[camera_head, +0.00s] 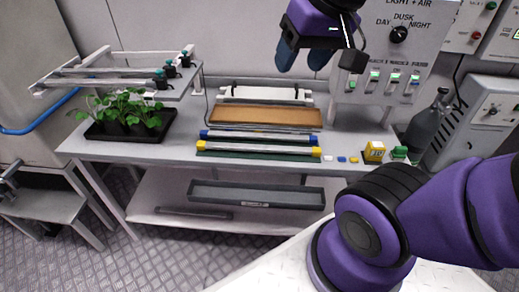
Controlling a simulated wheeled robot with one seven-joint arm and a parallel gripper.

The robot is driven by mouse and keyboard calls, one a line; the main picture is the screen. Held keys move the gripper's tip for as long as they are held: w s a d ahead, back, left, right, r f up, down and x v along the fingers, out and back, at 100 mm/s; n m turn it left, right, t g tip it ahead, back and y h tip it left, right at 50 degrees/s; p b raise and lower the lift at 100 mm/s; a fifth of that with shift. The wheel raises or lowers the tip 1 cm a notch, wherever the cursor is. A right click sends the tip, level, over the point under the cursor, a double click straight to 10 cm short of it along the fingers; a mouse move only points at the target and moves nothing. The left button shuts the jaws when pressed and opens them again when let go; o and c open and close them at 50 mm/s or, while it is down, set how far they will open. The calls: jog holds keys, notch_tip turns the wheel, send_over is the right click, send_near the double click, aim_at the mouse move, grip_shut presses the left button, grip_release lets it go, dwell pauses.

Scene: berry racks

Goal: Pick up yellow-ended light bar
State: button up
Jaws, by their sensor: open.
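The yellow-ended light bar (258,149) lies on the bench along its front edge, on a green strip. Its yellow ends show at the left and right. A blue-ended bar (258,137) lies parallel just behind it. My gripper (300,65) is raised above the back right of the bench, well above and apart from both bars. Its two blue-grey fingers are spread, with nothing seen between them.
A brown board (265,116) lies behind the bars. A black tray of plants (130,122) stands at the left, near a raised rack (120,75). A yellow block (374,151), small coloured pieces and a dark bottle (425,128) are at the right. A grey trough (255,194) is below.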

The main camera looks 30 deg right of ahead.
jog(key=w+d+f+m+g+y, duration=0.1)
jog(key=w+f+m+y, duration=0.1)
jog(key=w+f+m, duration=0.6)
jog(key=w+d+f+m+g+y, duration=0.15)
jog(key=w+f+m, duration=0.35)
jog(key=w, duration=0.5)
jog(key=w+d+f+m, duration=0.2)
jog(key=f+m, duration=0.1)
jog(key=f, duration=0.4)
jog(key=w+d+f+m, duration=0.2)
jog(key=d+f+m, duration=0.1)
jog(key=f, duration=0.3)
jog(key=w+d+f+m+h, duration=0.1)
jog(key=w+d+f+m, duration=0.1)
jog(key=f, duration=0.5)
jog(key=shift+w+d+f+m+t, duration=0.2)
jog(key=shift+d+m, duration=0.15)
jog(key=shift+m, duration=0.3)
jog(key=shift+w+d+f+m+t, duration=0.15)
jog(key=shift+d+m, duration=0.2)
jog(key=shift+m, duration=0.3)
send_over(259, 146)
jog(key=d, duration=0.2)
jog(key=f, duration=0.4)
jog(key=shift+s+a+f, duration=0.15)
jog(key=shift+s+f, duration=0.05)
jog(key=shift+s+x, duration=0.25)
jog(key=shift+x, duration=1.1)
jog(key=shift+s+x, duration=0.2)
jog(key=shift+x, duration=1.15)
